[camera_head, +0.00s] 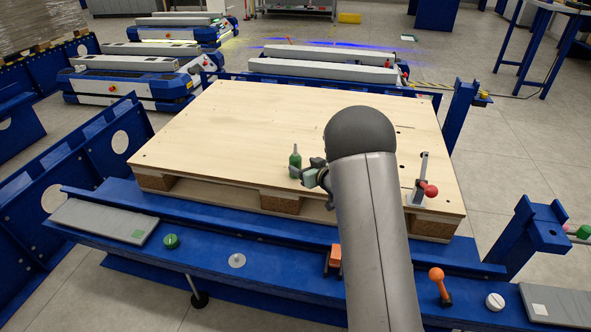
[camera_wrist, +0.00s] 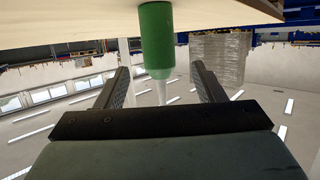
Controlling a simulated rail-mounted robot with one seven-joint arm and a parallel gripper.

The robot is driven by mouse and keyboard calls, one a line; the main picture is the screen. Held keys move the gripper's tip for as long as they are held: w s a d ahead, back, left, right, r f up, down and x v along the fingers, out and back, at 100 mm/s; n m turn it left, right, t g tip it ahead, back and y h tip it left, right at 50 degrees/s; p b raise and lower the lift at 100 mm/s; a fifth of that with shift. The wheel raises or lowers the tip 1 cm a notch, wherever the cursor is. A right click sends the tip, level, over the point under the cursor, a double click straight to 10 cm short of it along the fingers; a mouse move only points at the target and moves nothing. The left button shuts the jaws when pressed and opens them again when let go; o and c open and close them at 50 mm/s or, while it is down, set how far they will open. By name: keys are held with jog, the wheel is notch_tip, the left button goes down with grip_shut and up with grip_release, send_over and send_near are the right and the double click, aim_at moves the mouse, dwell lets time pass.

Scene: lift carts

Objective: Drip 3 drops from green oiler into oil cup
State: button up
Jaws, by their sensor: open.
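The green oiler (camera_head: 295,162) stands upright on the light wooden board, left of my gripper (camera_head: 305,174). The wrist view, which looks upside down, shows its green body (camera_wrist: 156,40) and pale tapered spout. My gripper (camera_wrist: 161,72) is open there, with one finger on each side of the oiler and a visible gap on both sides. The lower spout is hidden behind the gripper's dark body. The oil cup is not clearly identifiable; a small grey disc with a raised centre (camera_head: 237,260) on the blue front beam may be it.
The wooden board (camera_head: 230,120) is mostly clear. A red-handled clamp (camera_head: 425,185) stands at its right. The blue front beam carries a green knob (camera_head: 171,241), an orange block (camera_head: 335,256), an orange-handled lever (camera_head: 438,283) and a white round knob (camera_head: 495,301). A grey plate (camera_head: 100,220) lies left.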

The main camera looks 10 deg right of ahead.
aim_at(299, 165)
jog(key=shift+w+a+f, duration=0.2)
jog(key=shift+w+a, duration=0.1)
jog(key=shift+w, duration=0.25)
jog(key=b+x, duration=0.1)
jog(key=x, duration=0.1)
jog(key=f+b+x, duration=0.1)
jog(key=x, duration=0.1)
jog(key=shift+w+a+f, duration=0.1)
jog(key=shift+w, duration=0.3)
jog(key=c, duration=1.1)
